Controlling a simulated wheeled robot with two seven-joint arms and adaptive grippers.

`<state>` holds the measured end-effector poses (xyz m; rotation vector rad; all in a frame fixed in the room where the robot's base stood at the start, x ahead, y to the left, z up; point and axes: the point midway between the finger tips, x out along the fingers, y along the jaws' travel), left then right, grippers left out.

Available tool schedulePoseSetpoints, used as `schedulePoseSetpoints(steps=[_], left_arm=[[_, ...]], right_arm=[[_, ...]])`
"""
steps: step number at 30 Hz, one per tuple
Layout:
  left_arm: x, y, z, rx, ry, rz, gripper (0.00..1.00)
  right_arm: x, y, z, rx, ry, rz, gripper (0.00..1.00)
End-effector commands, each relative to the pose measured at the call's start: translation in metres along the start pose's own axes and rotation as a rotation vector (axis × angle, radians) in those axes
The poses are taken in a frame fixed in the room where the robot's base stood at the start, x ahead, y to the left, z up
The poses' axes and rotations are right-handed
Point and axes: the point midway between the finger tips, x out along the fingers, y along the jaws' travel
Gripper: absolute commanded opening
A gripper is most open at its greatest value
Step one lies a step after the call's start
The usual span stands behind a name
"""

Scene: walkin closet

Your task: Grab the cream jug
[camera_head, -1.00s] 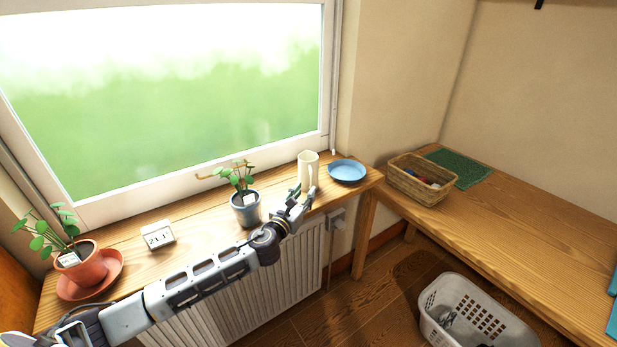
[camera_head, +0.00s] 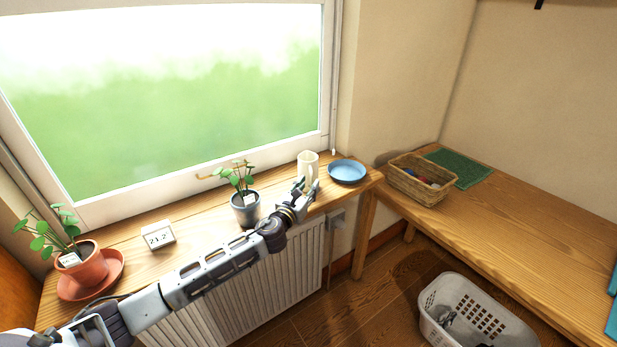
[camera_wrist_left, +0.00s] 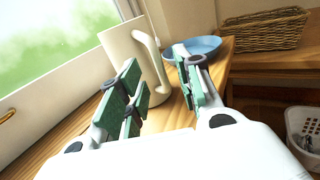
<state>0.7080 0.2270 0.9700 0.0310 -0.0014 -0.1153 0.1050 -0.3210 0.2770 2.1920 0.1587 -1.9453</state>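The cream jug (camera_head: 307,164) stands upright on the wooden windowsill shelf, between the small potted plant and the blue dish. My left gripper (camera_head: 304,188) is just in front of it, with its fingers apart. In the left wrist view the jug (camera_wrist_left: 128,50) stands beyond the fingers, its handle (camera_wrist_left: 148,48) facing right. The left gripper (camera_wrist_left: 162,88) shows open there, with green pads and an empty gap in line with the handle side. The near finger hides part of the jug's lower body; I cannot tell whether they touch. My right gripper is not in view.
A blue dish (camera_head: 347,171) sits right of the jug. A plant in a grey-blue pot (camera_head: 246,209) stands close on the left. A small display (camera_head: 158,234) and a terracotta-potted plant (camera_head: 84,268) are farther left. A wicker basket (camera_head: 420,180) is on the right-hand bench.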

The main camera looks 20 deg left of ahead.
Motion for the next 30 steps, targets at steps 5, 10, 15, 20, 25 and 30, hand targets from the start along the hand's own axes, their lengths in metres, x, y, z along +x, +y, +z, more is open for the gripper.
schedulePoseSetpoints(steps=[5, 10, 15, 20, 25, 30], left_arm=[[0.014, 0.000, 0.000, 0.000, 0.000, 0.000, 0.35], [0.018, -0.001, -0.001, -0.001, 0.001, -0.001, 0.35], [0.018, -0.001, -0.001, 0.000, 0.001, -0.001, 0.35], [0.018, -0.001, -0.001, 0.000, 0.001, -0.001, 0.35], [0.018, -0.001, -0.001, 0.000, 0.001, -0.001, 0.26], [0.018, -0.001, -0.001, 0.000, 0.001, -0.001, 0.04]], right_arm=[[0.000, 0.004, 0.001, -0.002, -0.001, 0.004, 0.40], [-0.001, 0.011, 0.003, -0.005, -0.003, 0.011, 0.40], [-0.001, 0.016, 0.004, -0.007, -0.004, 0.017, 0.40], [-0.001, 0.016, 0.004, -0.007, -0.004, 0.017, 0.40], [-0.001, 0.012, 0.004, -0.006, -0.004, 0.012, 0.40], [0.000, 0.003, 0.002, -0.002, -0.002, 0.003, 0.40]])
